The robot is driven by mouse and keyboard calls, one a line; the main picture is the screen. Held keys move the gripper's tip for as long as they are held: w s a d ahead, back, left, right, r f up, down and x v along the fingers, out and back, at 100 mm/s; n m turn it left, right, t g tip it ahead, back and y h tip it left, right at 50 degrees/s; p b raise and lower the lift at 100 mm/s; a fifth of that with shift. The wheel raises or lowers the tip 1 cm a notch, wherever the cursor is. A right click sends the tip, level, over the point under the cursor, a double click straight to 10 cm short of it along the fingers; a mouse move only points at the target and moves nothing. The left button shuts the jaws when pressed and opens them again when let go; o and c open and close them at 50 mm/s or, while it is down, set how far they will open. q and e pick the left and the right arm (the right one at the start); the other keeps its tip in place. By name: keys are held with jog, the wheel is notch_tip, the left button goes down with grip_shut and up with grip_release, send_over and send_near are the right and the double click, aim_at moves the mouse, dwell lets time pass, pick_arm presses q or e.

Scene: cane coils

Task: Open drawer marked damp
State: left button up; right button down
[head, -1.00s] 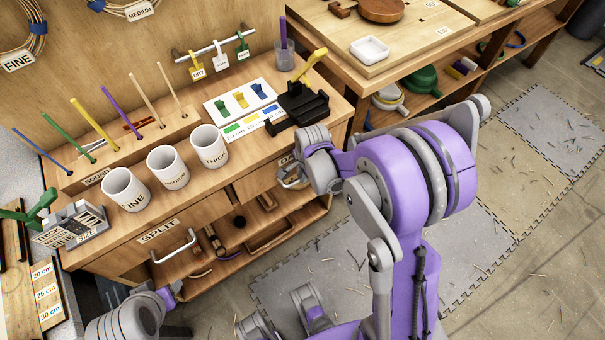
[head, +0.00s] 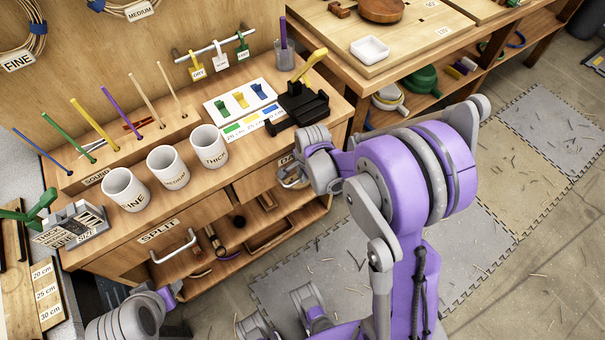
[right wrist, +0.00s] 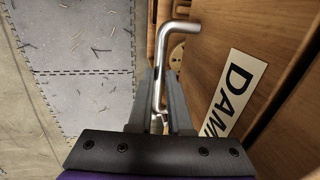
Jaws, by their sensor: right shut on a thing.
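The drawer marked DAMP (right wrist: 232,92) shows in the right wrist view as a wooden front with a white label. Its bent metal handle (right wrist: 163,70) stands off the front. My right gripper (right wrist: 162,95) is shut on this handle, one finger on each side. I cannot tell whether the drawer stands out from the bench. My left arm shows at the lower left, but its gripper cannot be made out.
The drawer marked SPLIT (head: 160,231) has its own handle on the left. Cups (head: 126,190), a black holder (head: 298,104) and a sorting card (head: 240,104) are on the bench top. Another table (head: 410,45) stands behind right. The floor mats (head: 480,240) on the right are clear except for cane scraps.

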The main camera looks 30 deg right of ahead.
jog(key=s+d+b, duration=0.1)
jog(key=s+d, duration=0.1)
jog(key=s, duration=2.3)
jog(key=c, duration=0.8)
grip_release()
jog(key=shift+c, duration=0.2)
notch_tip(320, 180, up, 11)
jog(key=s+p, duration=0.2)
jog(key=p, duration=0.6)
jog(key=shift+f, duration=0.15)
